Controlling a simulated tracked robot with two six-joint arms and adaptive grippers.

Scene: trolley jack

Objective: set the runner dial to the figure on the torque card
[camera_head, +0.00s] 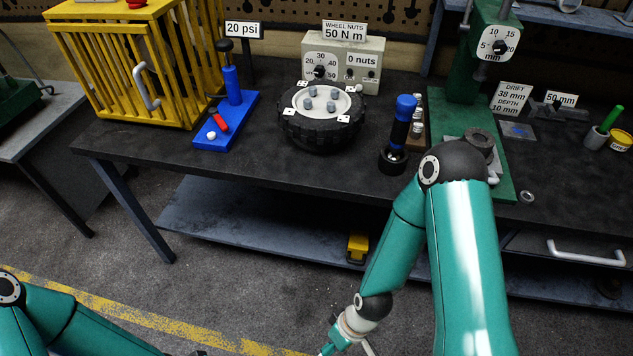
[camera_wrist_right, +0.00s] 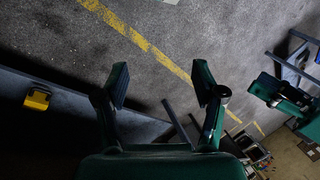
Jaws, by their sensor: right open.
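The grey runner box (camera_head: 371,55) stands at the back of the bench. Its left face carries the runner dial (camera_head: 320,72), a dark knob on a white scale with 20, 30 and 40 readable. The pointer's exact reading is too small to tell. The torque card (camera_head: 344,32) on top reads WHEEL NUTS 50 N m. A counter beside the dial reads 0 nuts. My right gripper (camera_wrist_right: 160,85) is open and empty, low in front of the bench, far from the dial.
A wheel (camera_head: 321,129) with several nuts lies before the box. A blue pump (camera_head: 225,119) and yellow cage (camera_head: 125,65) stand left; a blue-topped torch (camera_head: 399,135) and green press (camera_head: 463,95) stand right. The front bench edge has clear room.

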